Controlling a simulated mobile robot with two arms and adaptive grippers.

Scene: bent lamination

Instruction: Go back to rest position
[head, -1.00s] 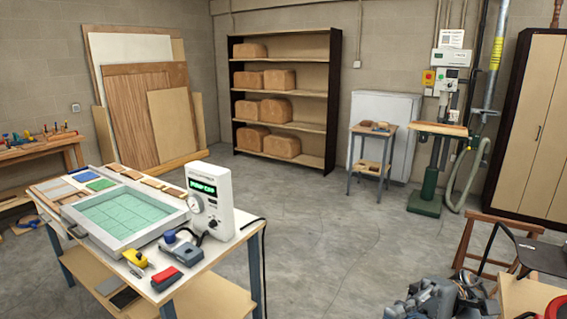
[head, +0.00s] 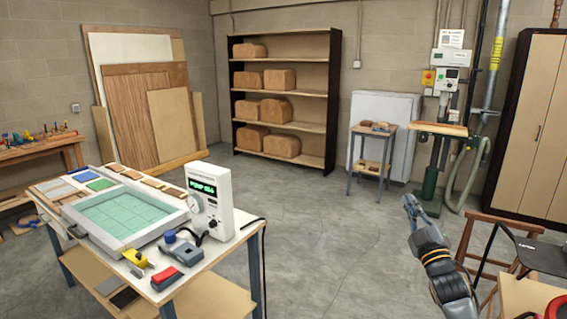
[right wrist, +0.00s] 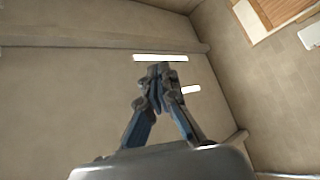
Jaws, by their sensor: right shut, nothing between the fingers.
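My right gripper (head: 411,203) is raised in front of me at the right of the head view, its fingers pointing up. It is shut and empty, over bare floor and apart from the workbench. In the right wrist view the gripper (right wrist: 160,72) has its fingertips together, with wall and ceiling behind it. My left gripper is not in view.
At the left stands a workbench (head: 235,262) with a framed green grid bed (head: 130,217), a white control box (head: 209,200) and small tools. A stool (head: 475,240) and a chair stand right of my arm. The middle floor (head: 320,225) is clear.

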